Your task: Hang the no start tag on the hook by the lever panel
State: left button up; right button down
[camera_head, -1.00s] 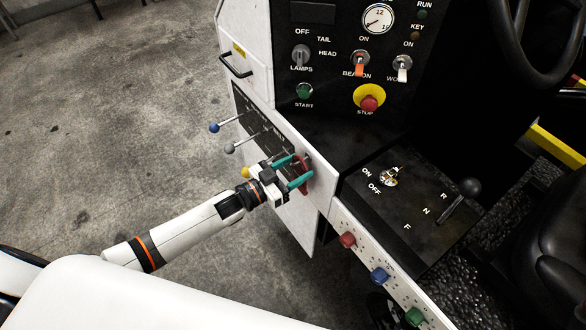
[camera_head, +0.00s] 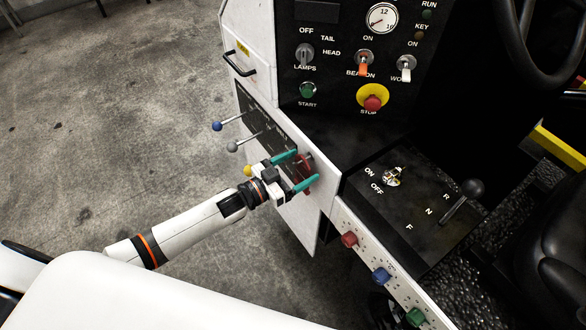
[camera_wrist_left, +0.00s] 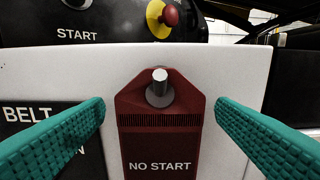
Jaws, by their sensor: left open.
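The dark red no start tag (camera_wrist_left: 160,128) hangs upright against the white panel face in the left wrist view. The round metal hook (camera_wrist_left: 159,80) shows through the hole at its top. The tag is partly visible in the head view (camera_head: 305,179). My left gripper (camera_head: 306,165) is open. Its two teal fingers stand on either side of the tag, apart from it, in the left wrist view (camera_wrist_left: 160,108). The black lever panel (camera_head: 262,122) is just left of the tag. My right gripper is not in view.
Levers with a blue knob (camera_head: 217,126), a grey knob (camera_head: 232,147) and a yellow knob (camera_head: 247,171) stick out close to my left gripper. A red stop button (camera_head: 372,103) and switches are above. Open concrete floor (camera_head: 110,120) lies to the left.

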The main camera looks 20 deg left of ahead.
pick_arm(q)
jog(key=b+v, duration=0.1)
jog(key=v, duration=1.1)
jog(key=s+a+f+n+g+y, duration=0.1)
jog(key=s+a+f+y, duration=0.15)
jog(key=f, duration=0.65)
jog(key=s+a+f+n+g+y, duration=0.2)
jog(key=a+f+y, duration=0.1)
jog(key=f, duration=0.6)
jog(key=s+a+f+n+g+y, duration=0.1)
jog(key=s+a+f+y, duration=0.15)
jog(key=f, duration=0.65)
jog(key=s+d+f+g+y, duration=0.1)
jog(key=s+d+f+g, duration=0.1)
jog(key=s+f, duration=0.3)
jog(key=s+d+f+g+y, duration=0.1)
jog(key=s+f+g, duration=0.3)
jog(key=s, duration=1)
jog(key=s+d+f+n+g+y, duration=0.1)
jog(key=s+d+f+g, duration=0.1)
jog(key=s+f, duration=0.5)
jog(key=shift+s+d+f+g, duration=0.4)
jog(key=shift+s+g, duration=0.2)
jog(key=shift+s, duration=0.55)
